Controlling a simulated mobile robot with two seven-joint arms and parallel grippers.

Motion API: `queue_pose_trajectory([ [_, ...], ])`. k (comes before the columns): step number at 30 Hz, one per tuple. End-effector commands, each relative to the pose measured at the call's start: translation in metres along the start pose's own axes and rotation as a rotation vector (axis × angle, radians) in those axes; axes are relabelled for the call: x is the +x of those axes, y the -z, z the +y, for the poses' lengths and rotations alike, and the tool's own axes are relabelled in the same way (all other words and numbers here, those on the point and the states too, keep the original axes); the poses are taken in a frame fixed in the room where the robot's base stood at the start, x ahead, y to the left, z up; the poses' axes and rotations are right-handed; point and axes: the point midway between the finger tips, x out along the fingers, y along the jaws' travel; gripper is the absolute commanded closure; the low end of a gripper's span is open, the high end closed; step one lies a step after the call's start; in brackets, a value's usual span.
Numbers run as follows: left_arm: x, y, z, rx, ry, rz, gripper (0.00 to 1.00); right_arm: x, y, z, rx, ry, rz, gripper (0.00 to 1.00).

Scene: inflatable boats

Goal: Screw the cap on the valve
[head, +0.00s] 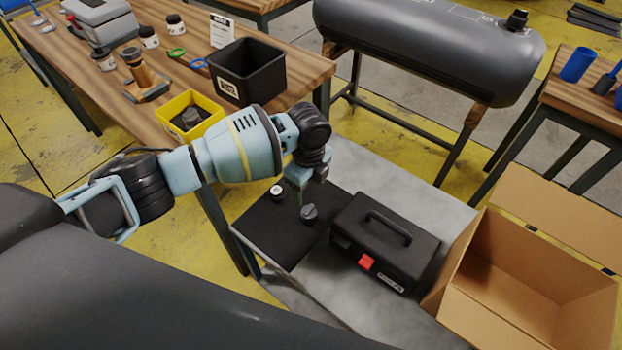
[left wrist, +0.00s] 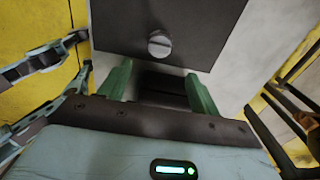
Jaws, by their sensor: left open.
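A black valve fitting (head: 516,20) stands on top of the dark grey inflatable tube (head: 420,42) at the upper right. On a black mat (head: 262,232) lie a small pale round piece (head: 277,190) and a dark round cap-like piece (head: 309,213). My left gripper (head: 304,188) points down above the mat, close to the dark piece; whether it touches is unclear. In the left wrist view the gripper (left wrist: 158,84) is open, with green fingers apart. A grey slotted round piece (left wrist: 160,43) shows beyond the fingertips, on the mat.
A black toolbox (head: 388,243) stands right of the mat, and an open cardboard box (head: 535,300) beyond it. A wooden bench (head: 291,72) at upper left carries a yellow bin (head: 170,107), a black bin (head: 247,72) and several small parts. Another bench (head: 575,95) is at right.

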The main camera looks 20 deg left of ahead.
Motion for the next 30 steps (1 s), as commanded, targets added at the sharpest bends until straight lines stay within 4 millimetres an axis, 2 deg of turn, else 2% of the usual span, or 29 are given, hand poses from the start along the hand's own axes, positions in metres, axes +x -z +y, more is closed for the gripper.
queue_pose_trajectory([
  [8,0.017,0.000,0.001,0.000,-0.003,0.002,0.37,0.004,-0.018,-0.002,0.007,0.003,-0.030,0.64],
  [18,0.059,0.000,0.001,-0.001,-0.004,0.002,0.37,0.023,-0.043,-0.002,0.014,0.007,-0.062,0.64],
  [30,0.097,0.001,0.000,-0.001,0.000,0.002,0.37,0.035,-0.043,-0.001,0.014,0.008,-0.051,0.64],
])
